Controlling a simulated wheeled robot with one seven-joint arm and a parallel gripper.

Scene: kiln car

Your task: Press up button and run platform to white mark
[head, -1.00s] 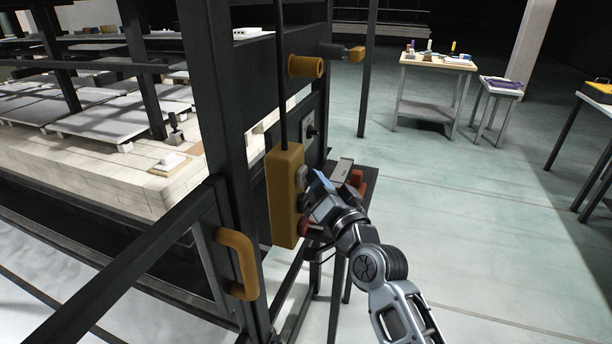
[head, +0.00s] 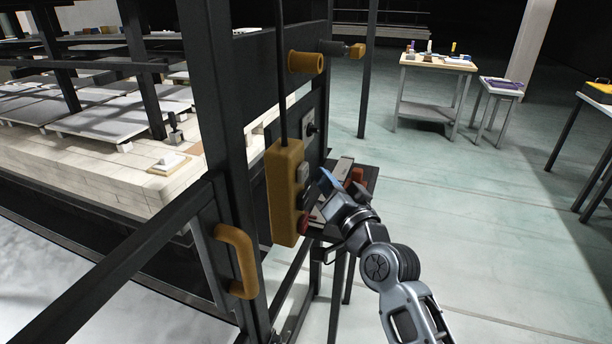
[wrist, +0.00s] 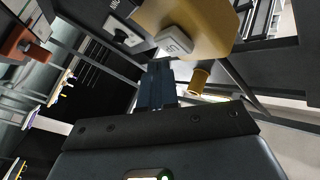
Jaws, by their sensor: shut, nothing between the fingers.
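The yellow control box (head: 285,195) hangs on a black cable beside the dark frame post, with its buttons facing right. A pale button (head: 302,173) sits high on that face, with a red one (head: 304,224) low down. In the wrist view, the yellow box (wrist: 212,22) carries a white button (wrist: 174,42) with a dark symbol too small to read. My gripper (head: 327,185) is shut and empty, just right of the box with a gap to it. Its fingers also show in the wrist view (wrist: 158,84). The platform (head: 110,172) has a pale brick deck. I cannot make out a white mark.
A yellow handle (head: 240,262) and a yellow cylinder (head: 306,63) stick out from the frame. A small dark stand with red items (head: 355,180) is close behind my gripper. A wooden-topped table (head: 438,62) stands farther back.

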